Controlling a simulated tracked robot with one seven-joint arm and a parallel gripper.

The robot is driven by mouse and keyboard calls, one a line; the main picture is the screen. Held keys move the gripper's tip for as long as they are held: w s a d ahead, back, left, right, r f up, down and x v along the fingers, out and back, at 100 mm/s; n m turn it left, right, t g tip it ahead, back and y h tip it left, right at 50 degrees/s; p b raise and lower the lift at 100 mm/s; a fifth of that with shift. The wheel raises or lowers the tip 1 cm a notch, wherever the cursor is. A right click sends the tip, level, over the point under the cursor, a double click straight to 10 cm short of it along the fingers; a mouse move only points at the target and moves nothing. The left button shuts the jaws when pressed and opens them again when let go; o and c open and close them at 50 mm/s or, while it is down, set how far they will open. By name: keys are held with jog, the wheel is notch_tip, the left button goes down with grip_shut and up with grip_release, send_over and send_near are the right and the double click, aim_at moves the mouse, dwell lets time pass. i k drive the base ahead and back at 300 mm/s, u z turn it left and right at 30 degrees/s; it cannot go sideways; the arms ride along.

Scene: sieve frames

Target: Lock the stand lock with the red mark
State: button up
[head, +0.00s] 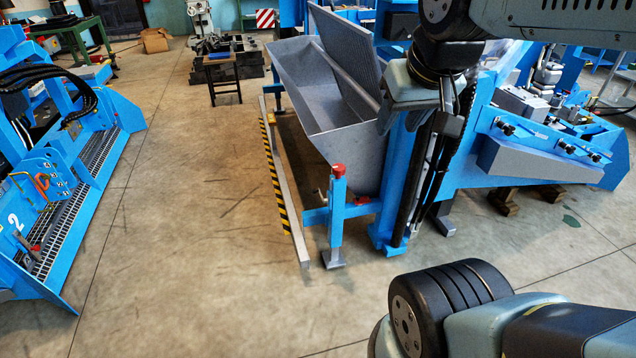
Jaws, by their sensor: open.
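A short blue stand post (337,222) with a red cap (338,170) stands in front of the grey trough, its foot plate (333,259) on the floor. A small red part (362,200) shows just right of the post, on the blue crosspiece. Which way any lock there is set is too small to tell. My gripper (452,122) hangs from my wrist at upper right, pointing down in front of the blue column. It looks open and empty. It is dark against dark parts, so its fingertips are hard to make out. It appears right of and above the red cap in the picture.
A tilted grey trough (320,120) with a mesh screen (347,52) stands behind the post. A yellow-and-black striped bar (276,176) runs along its left side. A blue column (397,170) stands close right. Another blue machine (52,235) is at left. Floor between is clear.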

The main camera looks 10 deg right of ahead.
aim_at(314, 191)
jog(key=u, duration=0.15)
jog(key=k, duration=0.9)
jog(key=z, duration=0.15)
jog(key=i, duration=1.6)
jog(key=u, duration=0.05)
